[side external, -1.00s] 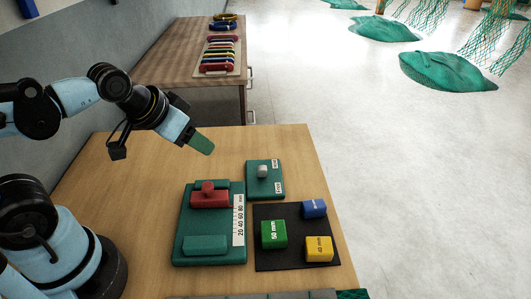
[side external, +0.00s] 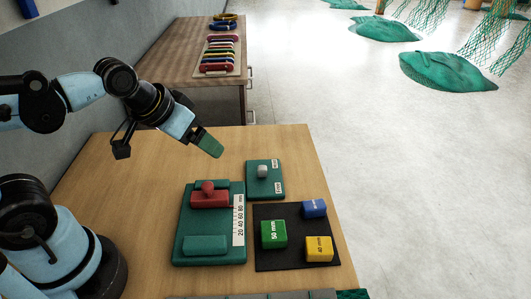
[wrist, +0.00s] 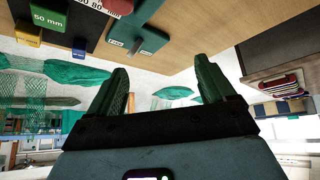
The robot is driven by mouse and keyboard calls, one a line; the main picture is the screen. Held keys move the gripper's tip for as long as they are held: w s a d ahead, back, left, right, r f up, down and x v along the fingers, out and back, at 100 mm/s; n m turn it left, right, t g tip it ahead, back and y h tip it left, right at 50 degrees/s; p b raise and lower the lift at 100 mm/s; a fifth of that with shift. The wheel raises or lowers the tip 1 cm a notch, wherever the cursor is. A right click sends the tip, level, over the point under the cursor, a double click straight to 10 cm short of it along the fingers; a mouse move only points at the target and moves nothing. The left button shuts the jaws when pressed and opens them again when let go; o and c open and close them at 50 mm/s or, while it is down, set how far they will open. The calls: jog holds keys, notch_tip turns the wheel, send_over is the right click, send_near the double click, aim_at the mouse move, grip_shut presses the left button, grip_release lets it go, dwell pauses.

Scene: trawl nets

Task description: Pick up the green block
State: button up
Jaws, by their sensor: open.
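The green block (side external: 273,234), marked 50 mm, sits on the left part of a black mat (side external: 285,263) on the wooden table. In the wrist view the green block (wrist: 48,18) shows at the upper left. My gripper (side external: 213,150) is above the table, up and left of the block in the side view, and well apart from it. In the wrist view my gripper (wrist: 157,85) has its two green fingers spread with nothing between them.
A blue block (side external: 314,208) and a yellow block (side external: 319,249) share the mat. A green plate with a red slider (side external: 210,197) and scale stands left of the mat. A smaller green plate (side external: 265,188) with a grey knob lies behind. The table's left part is clear.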

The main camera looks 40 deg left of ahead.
jog(key=w+d+n+g, duration=0.2)
jog(key=d+n+g, duration=0.2)
jog(key=d, duration=0.4)
jog(key=n+g, duration=0.3)
jog(key=n, duration=0.1)
send_over(273, 230)
jog(key=f, duration=0.1)
jog(key=shift+n, duration=0.3)
jog(key=shift+f, duration=6.15)
jog(key=c, duration=1.2)
